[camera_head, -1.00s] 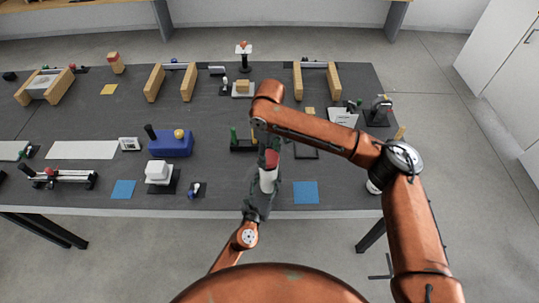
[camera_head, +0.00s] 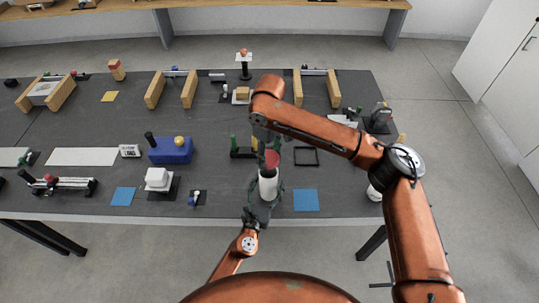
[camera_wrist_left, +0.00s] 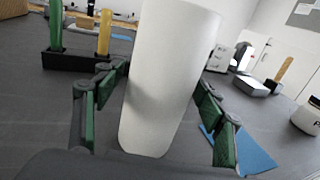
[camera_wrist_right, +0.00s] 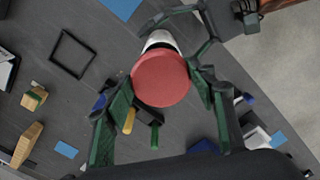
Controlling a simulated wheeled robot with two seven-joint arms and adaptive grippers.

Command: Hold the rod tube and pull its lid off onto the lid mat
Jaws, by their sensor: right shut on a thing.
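The rod tube (camera_head: 268,187) is a white cylinder with a red lid (camera_head: 272,159) at its upper end. My right gripper (camera_wrist_right: 161,85) is shut on the lid, which shows as a red disc in the right wrist view. My left gripper (camera_head: 265,193) has its fingers on both sides of the tube. In the left wrist view the tube (camera_wrist_left: 168,75) stands slightly tilted between these fingers, with gaps beside the pads. The lid's seam with the tube is too small to judge. A blue mat (camera_head: 306,200) lies right of the tube.
A black holder with upright rods (camera_head: 242,152) stands just left of the tube. A black square frame (camera_head: 306,148) lies to the right. The table's front edge is close to my left gripper.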

